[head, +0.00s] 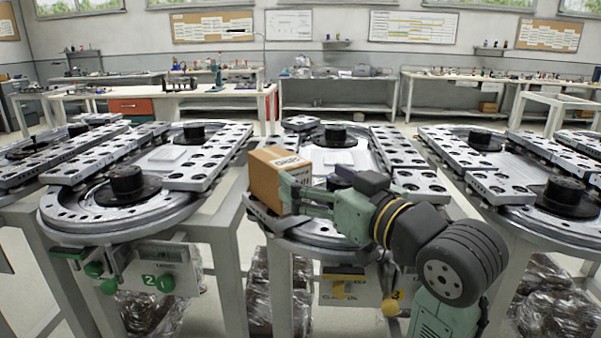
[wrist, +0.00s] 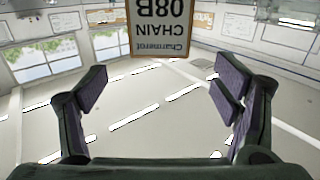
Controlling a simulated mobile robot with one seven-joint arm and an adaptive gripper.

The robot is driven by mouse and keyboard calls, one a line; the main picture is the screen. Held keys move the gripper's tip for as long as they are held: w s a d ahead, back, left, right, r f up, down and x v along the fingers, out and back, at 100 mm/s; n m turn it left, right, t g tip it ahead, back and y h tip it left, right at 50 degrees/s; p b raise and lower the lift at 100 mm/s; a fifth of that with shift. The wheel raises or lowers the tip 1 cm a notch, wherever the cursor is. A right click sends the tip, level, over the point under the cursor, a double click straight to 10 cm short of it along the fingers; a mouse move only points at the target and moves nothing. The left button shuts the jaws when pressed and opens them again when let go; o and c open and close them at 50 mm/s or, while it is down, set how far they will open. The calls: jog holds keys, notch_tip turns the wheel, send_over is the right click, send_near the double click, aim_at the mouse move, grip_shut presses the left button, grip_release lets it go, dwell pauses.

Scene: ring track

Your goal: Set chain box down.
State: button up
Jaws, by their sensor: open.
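The chain box (head: 275,177) is a brown cardboard box with a printed label. In the head view it is at the left front part of the middle ring track (head: 300,238); the contact under it is hard to see. In the wrist view the box (wrist: 160,28) appears upside down at the top edge, its label reading CHAIN 08B. My gripper (head: 293,196) is beside the box's right side in the head view. In the wrist view my gripper (wrist: 160,85) is spread wide, with nothing between its fingers. The box shows beyond the fingertips, apart from both.
Another ring track (head: 125,218) stands at left with a green number 2 sign (head: 150,281), and one more (head: 520,190) stands at right. Black hubs and perforated grey plates sit on the tracks. Wrapped bundles (head: 150,313) lie beneath. Workbenches line the back wall.

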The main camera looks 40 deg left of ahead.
jog(key=shift+s+d, duration=0.2)
jog(key=shift+d, duration=0.25)
